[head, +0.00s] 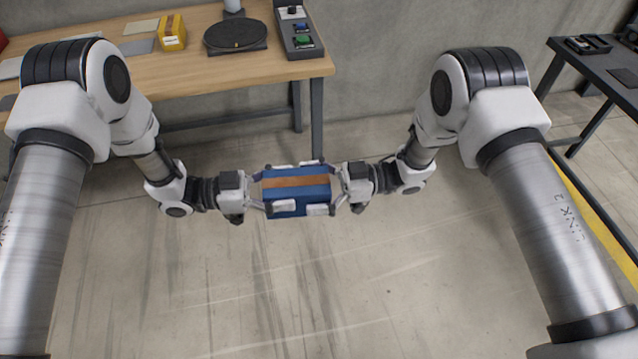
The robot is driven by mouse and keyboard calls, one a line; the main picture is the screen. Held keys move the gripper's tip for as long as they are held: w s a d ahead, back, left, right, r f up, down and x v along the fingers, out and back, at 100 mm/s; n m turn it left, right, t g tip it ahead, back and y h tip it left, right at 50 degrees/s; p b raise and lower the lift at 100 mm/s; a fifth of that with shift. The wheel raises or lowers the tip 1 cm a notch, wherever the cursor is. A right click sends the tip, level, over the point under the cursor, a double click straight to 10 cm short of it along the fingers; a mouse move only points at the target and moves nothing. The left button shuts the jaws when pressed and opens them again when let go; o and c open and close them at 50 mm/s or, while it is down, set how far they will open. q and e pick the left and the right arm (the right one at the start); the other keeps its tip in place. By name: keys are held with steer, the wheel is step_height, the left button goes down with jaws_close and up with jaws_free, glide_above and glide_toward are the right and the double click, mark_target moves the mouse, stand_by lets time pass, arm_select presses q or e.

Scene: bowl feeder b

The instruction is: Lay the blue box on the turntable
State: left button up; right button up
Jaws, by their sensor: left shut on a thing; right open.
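The blue box (296,196), with a brown strip along its top, is held in the air over the floor between my two grippers. My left gripper (282,187) is shut on the box's left part, with pads on the near and far sides. My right gripper (316,186) is open around the box's right part; I cannot tell whether its pads touch the box. The turntable (235,34), a dark round disc on a dark base, sits on the wooden table at the back left. Its top looks empty.
The wooden table (215,78) also bears a yellow box (172,32), flat plates (138,47) and a control box with green and blue buttons (297,32) right of the turntable. A dark table (605,62) stands at the far right. Open floor lies below the box.

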steer(key=c, duration=1.6)
arm_select(q)
steer(key=o, duration=1.7)
steer(key=shift+s, duration=0.1)
arm_select(e)
steer(key=shift+w, duration=0.1)
steer(key=shift+c, duration=0.6)
arm_select(q)
steer(key=shift+o, duration=0.2)
steer(key=shift+a, duration=0.1)
